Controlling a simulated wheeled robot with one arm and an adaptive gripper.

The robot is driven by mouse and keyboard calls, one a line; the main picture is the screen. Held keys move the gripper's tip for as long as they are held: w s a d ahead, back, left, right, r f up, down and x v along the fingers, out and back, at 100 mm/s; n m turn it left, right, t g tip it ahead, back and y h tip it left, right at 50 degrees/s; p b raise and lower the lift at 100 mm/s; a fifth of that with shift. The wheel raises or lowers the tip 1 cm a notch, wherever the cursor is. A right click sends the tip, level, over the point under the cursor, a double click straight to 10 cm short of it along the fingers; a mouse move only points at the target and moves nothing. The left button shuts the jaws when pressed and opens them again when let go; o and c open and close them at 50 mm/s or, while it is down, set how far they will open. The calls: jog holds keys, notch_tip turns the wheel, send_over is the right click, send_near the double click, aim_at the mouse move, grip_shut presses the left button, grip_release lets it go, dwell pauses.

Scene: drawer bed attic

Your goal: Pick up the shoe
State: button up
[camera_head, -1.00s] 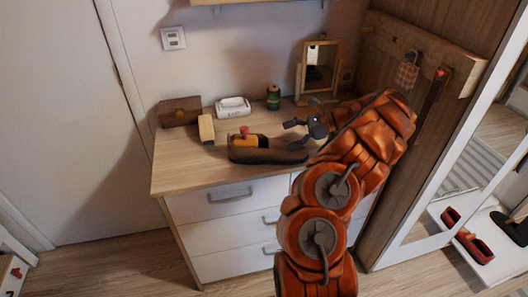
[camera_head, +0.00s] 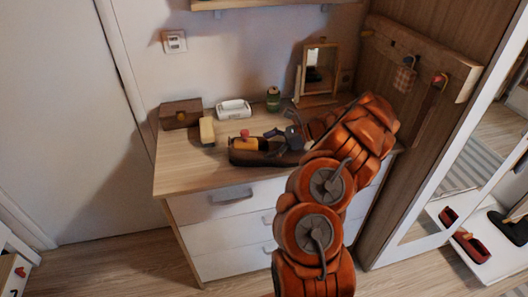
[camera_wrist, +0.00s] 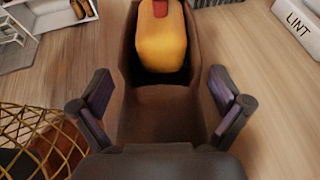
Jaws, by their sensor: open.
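A brown shoe (camera_head: 262,159) lies on the wooden top of the dresser, near its front edge. A yellow insert with a red top (camera_head: 245,143) sits in the shoe's left part. My gripper (camera_head: 288,137) is over the shoe's right part in the head view. In the wrist view, the open fingers of my gripper (camera_wrist: 161,98) stand one on each side of the shoe (camera_wrist: 160,115). A gap shows between each fingertip and the shoe's side. The near end of the shoe is hidden behind the gripper's body.
On the dresser top (camera_head: 185,173) are a brown box (camera_head: 181,113), a tan block (camera_head: 207,131), a white lint box (camera_head: 234,108), a green jar (camera_head: 273,99) and a standing mirror (camera_head: 318,75). A gold wire basket (camera_wrist: 35,135) is close to the left finger.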

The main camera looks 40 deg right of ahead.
jog(key=shift+c, duration=0.3)
jog(key=c, duration=1)
jog(key=shift+r, duration=0.15)
